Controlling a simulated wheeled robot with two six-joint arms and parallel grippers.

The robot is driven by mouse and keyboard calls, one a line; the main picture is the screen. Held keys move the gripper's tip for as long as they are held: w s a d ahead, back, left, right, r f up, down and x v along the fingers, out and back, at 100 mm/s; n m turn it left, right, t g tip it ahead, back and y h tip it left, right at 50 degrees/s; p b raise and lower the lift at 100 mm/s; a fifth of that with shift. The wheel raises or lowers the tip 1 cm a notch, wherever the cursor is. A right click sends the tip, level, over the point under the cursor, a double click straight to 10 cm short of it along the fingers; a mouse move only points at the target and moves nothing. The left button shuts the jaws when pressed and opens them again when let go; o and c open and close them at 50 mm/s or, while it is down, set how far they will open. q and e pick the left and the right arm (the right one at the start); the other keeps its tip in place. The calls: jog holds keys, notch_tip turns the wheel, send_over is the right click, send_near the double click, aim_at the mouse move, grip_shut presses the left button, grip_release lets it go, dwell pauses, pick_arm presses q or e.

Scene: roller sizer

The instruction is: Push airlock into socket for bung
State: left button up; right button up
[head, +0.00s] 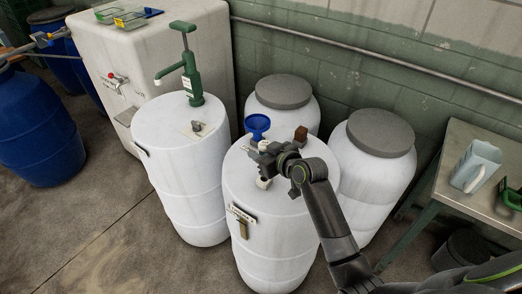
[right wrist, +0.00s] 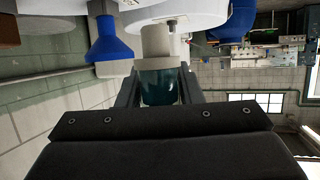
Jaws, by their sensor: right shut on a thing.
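My right gripper (head: 262,158) is over the top of the front white drum (head: 270,232). In the right wrist view its fingers (right wrist: 158,88) are shut on a dark teal, see-through piece that looks like the airlock (right wrist: 160,90). A pale cylinder (right wrist: 156,42), likely the bung, lies directly in line beyond it and seems to meet it; I cannot tell how far the airlock sits in its socket. In the head view a small pale fitting (head: 263,182) shows on the lid just below the gripper. The airlock is hidden there. My left gripper is not in view.
A drum with a green pump (head: 189,72) stands to the left, and grey-lidded drums (head: 379,134) stand behind. A table with a jug (head: 476,166) is at right.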

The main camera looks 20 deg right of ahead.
notch_tip(320, 180, down, 3)
jog(key=shift+f+b, duration=0.1)
jog(key=shift+b, duration=0.8)
jog(key=shift+f+b, duration=0.35)
jog(key=shift+f, duration=0.15)
jog(key=shift+p, duration=0.4)
dwell(0.5)
jog(key=shift+f+b, duration=1.3)
jog(key=shift+f, duration=0.4)
jog(key=o, duration=1)
jog(key=shift+o, duration=0.2)
jog(key=shift+s, duration=0.1)
